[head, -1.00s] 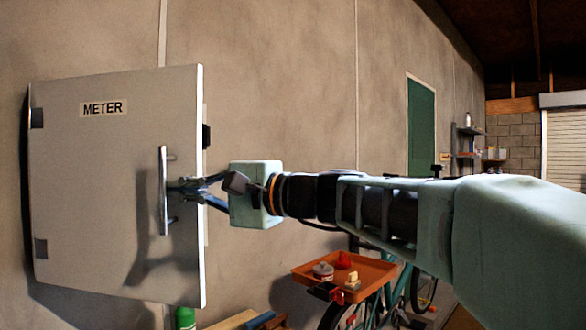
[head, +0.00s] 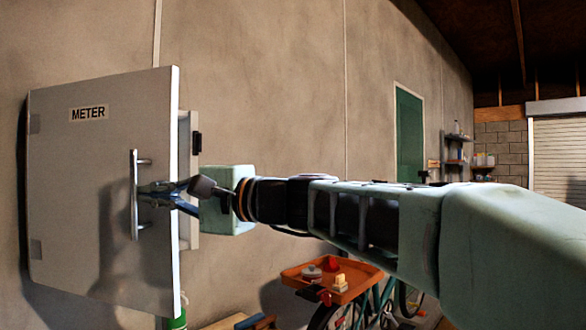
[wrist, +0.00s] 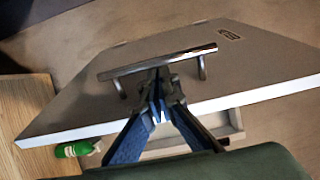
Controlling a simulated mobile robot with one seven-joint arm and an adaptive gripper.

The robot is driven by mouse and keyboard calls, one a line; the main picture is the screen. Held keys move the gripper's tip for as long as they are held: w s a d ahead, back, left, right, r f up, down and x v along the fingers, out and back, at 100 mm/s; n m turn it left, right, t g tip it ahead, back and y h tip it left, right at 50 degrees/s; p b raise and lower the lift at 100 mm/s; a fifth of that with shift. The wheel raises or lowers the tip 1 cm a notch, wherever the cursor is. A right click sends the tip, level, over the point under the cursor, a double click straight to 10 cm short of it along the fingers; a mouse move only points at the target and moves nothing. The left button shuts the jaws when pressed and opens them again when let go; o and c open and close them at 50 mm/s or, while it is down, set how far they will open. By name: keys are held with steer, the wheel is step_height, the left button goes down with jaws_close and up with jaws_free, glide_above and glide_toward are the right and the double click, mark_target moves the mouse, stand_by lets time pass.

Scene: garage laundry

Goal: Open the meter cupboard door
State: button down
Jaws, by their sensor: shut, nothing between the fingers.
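The meter cupboard door (head: 75,210) is a pale grey panel with a METER label (head: 88,114). It stands ajar, hinged at its left side, with its right edge out from the cupboard body (head: 193,220). A vertical metal bar handle (head: 134,205) sits near the free edge; it also shows in the wrist view (wrist: 190,54). My gripper (head: 148,194) is shut with nothing between its fingers. Its fingertips (wrist: 159,80) are at the middle of the handle, between the bar and the door face. Whether they touch the bar is unclear. The cupboard's inside is mostly hidden.
A green bottle (wrist: 73,149) is below the door, beside a wooden surface (wrist: 25,110). An orange tray (head: 357,286) with small items stands at lower right, by a bicycle (head: 385,305). A green door (head: 409,135) and shelves are farther back. Bare wall lies right of the cupboard.

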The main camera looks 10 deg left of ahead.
steer(key=shift+s+r, duration=0.15)
steer(key=shift+r, duration=0.1)
